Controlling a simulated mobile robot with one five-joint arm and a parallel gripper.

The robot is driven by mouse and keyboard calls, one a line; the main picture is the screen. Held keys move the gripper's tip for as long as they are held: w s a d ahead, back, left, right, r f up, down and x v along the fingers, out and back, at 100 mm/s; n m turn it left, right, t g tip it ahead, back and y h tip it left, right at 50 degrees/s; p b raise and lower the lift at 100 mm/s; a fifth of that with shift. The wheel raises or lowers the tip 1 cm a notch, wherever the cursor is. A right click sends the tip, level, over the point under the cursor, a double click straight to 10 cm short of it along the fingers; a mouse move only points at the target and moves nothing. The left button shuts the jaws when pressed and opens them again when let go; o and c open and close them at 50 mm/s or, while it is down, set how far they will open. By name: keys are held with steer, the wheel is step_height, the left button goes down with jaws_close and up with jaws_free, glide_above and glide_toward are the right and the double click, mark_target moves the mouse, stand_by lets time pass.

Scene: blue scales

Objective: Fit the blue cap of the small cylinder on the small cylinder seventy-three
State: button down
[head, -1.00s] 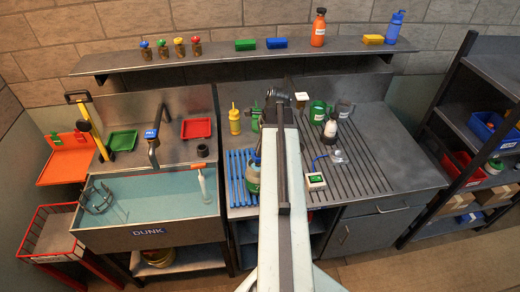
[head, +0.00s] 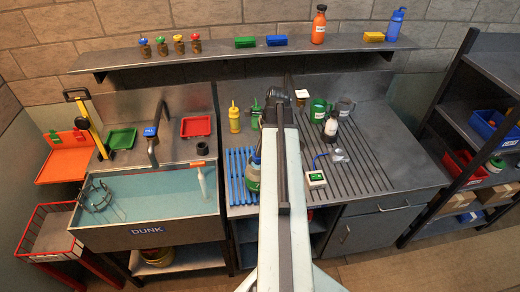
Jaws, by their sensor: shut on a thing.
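My gripper (head: 280,92) is at the far end of my raised arm, over the back of the counter. It is small and dark here and seen from behind. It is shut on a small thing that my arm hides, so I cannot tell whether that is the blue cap. A small brown jar with a white top (head: 301,95) stands just right of the gripper. No number seventy-three can be read, so I cannot tell which thing is the small cylinder.
Small brown jars (head: 162,47) with coloured tops stand on the wall shelf (head: 220,57). A yellow bottle (head: 234,119), a green mug (head: 318,111) and a dark bottle (head: 330,127) stand on the counter. The ribbed drainboard (head: 365,172) is mostly clear at right. A water-filled sink (head: 150,192) is at left.

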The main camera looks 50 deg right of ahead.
steer(key=shift+f+b, duration=1.05)
steer(key=shift+f, duration=0.05)
steer(key=c, duration=1.5)
jaws_free()
steer(key=p+v, duration=0.8)
steer(key=shift+a, duration=0.1)
